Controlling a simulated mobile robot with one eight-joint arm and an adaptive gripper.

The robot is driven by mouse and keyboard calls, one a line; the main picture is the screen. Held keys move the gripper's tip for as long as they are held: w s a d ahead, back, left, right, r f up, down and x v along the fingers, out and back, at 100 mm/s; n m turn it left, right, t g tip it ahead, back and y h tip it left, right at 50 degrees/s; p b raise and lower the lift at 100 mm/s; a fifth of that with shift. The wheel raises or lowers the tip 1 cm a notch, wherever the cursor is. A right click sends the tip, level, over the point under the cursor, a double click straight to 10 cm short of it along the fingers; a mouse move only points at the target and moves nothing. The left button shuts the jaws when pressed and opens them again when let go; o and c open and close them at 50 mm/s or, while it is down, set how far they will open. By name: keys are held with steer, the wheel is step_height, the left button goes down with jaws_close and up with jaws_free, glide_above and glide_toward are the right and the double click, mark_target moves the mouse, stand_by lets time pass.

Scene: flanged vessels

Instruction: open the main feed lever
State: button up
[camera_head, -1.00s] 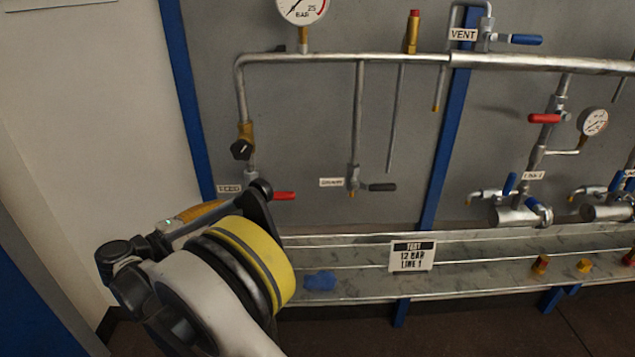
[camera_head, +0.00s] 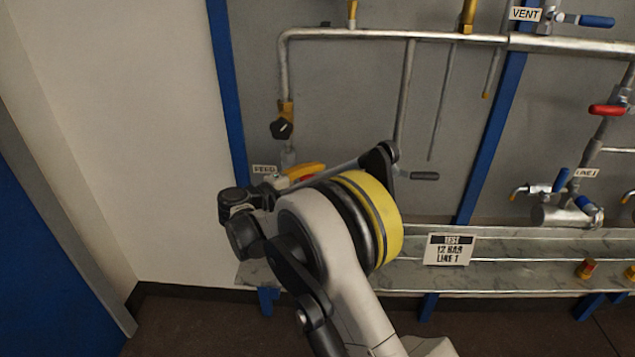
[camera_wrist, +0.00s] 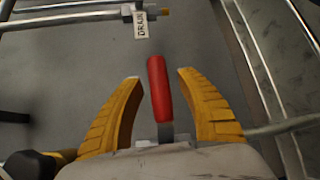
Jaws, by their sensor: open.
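The FEED label (camera_head: 264,169) marks the valve at the lower end of the left pipe. In the wrist view its red lever (camera_wrist: 159,88) lies between the two yellow fingers of my gripper (camera_wrist: 158,75), with a gap on both sides. The fingers are open and do not appear to touch it. In the head view my gripper (camera_head: 302,170) is at the valve, and my arm hides most of the lever; only a bit of red shows beside the yellow finger.
A black-handled lever (camera_head: 425,175) is to the right; the wrist view shows a DRAIN label (camera_wrist: 141,25). A dark knob (camera_head: 281,128) is above the feed valve. A marble-patterned bench (camera_head: 490,250) with a test sign (camera_head: 449,250) runs below.

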steer(key=shift+c, duration=0.6)
jaws_close()
steer(key=shift+f, duration=0.1)
steer(key=shift+f+m+g+y+p, duration=0.3)
steer(key=shift+f+m+y+p, duration=0.3)
steer(key=shift+y, duration=0.1)
steer(key=a+f+m+g+y+p, duration=0.1)
steer(key=a+f+m+y, duration=0.6)
steer(key=y, duration=0.5)
steer(key=shift+w+a+g+p, duration=0.15)
steer(key=shift+a+g+p, duration=0.2)
steer(key=shift+a, duration=0.5)
steer(key=shift+f, duration=0.1)
